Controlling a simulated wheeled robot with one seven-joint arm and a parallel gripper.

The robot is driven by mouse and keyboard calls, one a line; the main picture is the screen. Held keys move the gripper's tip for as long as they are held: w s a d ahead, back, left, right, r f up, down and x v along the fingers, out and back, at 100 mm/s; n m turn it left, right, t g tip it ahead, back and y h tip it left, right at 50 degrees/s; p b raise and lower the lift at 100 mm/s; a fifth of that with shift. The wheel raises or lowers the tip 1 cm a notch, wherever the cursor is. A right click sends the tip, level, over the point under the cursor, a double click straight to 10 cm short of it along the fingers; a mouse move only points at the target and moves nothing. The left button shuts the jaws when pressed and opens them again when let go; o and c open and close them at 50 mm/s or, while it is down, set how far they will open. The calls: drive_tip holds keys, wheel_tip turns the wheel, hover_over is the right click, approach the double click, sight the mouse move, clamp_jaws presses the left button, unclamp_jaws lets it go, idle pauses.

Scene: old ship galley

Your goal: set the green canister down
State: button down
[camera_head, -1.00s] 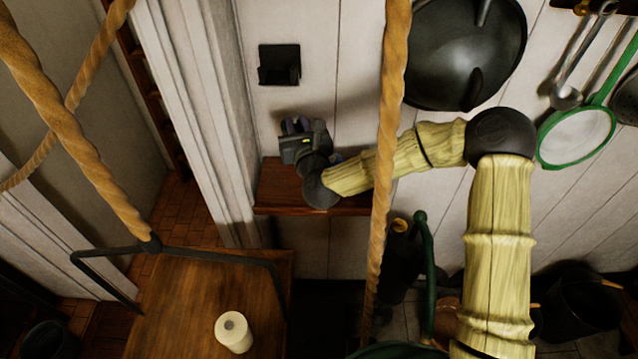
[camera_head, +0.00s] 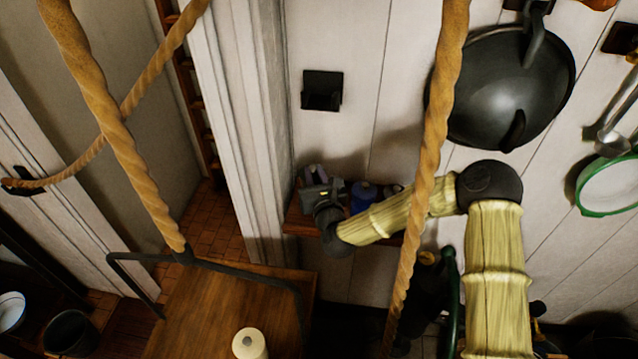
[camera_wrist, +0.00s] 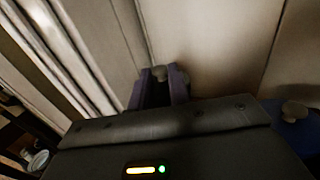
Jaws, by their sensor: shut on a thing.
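My gripper (camera_head: 314,172) is low over the left end of a small wooden wall shelf (camera_head: 296,226). In the wrist view its two purple fingers (camera_wrist: 160,88) are closed around the green canister (camera_wrist: 159,73), of which a greyish knob and a dark, shaded part show. Its green colour does not show clearly, and my gripper body hides its base, so I cannot tell whether it touches the shelf. A blue canister (camera_head: 362,196) stands on the shelf just right of my gripper; it also shows in the wrist view (camera_wrist: 298,128).
A small grey object (camera_head: 392,190) is right of the blue canister. A black box (camera_head: 322,90) and a wok (camera_head: 505,85) hang on the wall above. A rope (camera_head: 432,150) hangs in front of my arm. A hanging wooden board (camera_head: 205,310) holds a cream roll (camera_head: 250,344).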

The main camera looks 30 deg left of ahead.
drive_tip(key=shift+w, duration=0.1)
drive_tip(key=shift+s+f, duration=0.1)
drive_tip(key=shift+s, duration=0.2)
drive_tip(key=shift+s+f, duration=0.1)
drive_tip(key=shift+f, duration=0.25)
drive_tip(key=shift+w+f+p, duration=0.2)
drive_tip(key=shift+f+p, duration=0.5)
drive_tip(key=shift+f, duration=0.7)
drive_tip(key=shift+f, duration=0.15)
drive_tip(key=c, duration=1.3)
unclamp_jaws()
